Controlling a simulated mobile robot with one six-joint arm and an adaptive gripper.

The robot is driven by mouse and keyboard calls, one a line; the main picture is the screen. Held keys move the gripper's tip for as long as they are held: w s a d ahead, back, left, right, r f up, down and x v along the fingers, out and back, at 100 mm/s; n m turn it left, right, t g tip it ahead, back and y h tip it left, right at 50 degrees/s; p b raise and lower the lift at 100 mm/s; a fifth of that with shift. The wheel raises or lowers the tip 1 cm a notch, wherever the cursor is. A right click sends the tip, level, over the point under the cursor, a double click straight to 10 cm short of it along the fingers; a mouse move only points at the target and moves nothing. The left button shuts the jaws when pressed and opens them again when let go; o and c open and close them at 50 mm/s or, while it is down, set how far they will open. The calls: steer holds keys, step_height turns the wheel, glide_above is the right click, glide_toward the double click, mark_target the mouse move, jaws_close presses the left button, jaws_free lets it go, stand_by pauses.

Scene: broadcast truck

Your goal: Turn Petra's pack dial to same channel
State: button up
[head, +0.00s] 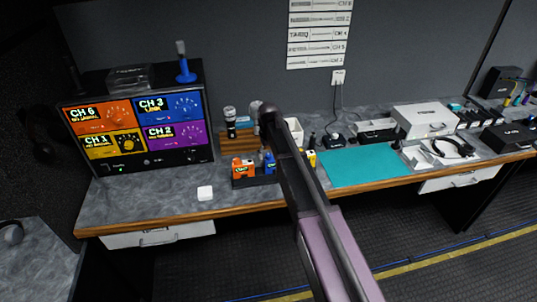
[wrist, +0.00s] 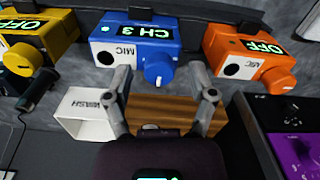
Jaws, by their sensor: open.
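In the wrist view a blue pack (wrist: 135,45) shows CH 3 on its screen, with a blue dial (wrist: 160,72) bearing a white mark. My gripper (wrist: 162,85) is open, with its fingertips to either side of that dial; I cannot tell whether they touch it. An orange pack (wrist: 240,45) and a yellow pack (wrist: 40,35) flank it, both reading OFF. In the head view the orange pack (head: 243,170) and blue pack (head: 269,163) sit on the desk, the blue one partly hidden by my arm. No name label for Petra is legible.
A base station (head: 140,120) has orange CH 6, blue CH 3, yellow CH 1 and purple CH 2 panels. A channel list (head: 320,32) hangs on the wall. A white box (wrist: 85,112) lies near my left finger. The teal mat (head: 360,165) is clear.

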mark_target(269, 155)
steer(key=m, duration=0.5)
steer(key=shift+m, duration=0.4)
steer(key=m, duration=0.5)
steer(key=shift+m, duration=0.3)
step_height(269, 155, up, 14)
steer(key=p, duration=1.4)
steer(key=s+d+f+n+b, duration=0.3)
steer(key=s+d+f+b, duration=0.4)
steer(key=s+d, duration=0.3)
steer(key=s+d+f+n+b, duration=0.2)
steer(key=s+d+f+b, duration=0.5)
steer(key=s+d, duration=0.4)
steer(key=shift+s+d+f+n, duration=0.2)
steer(key=shift+s+n, duration=0.2)
steer(key=shift+s, duration=0.6)
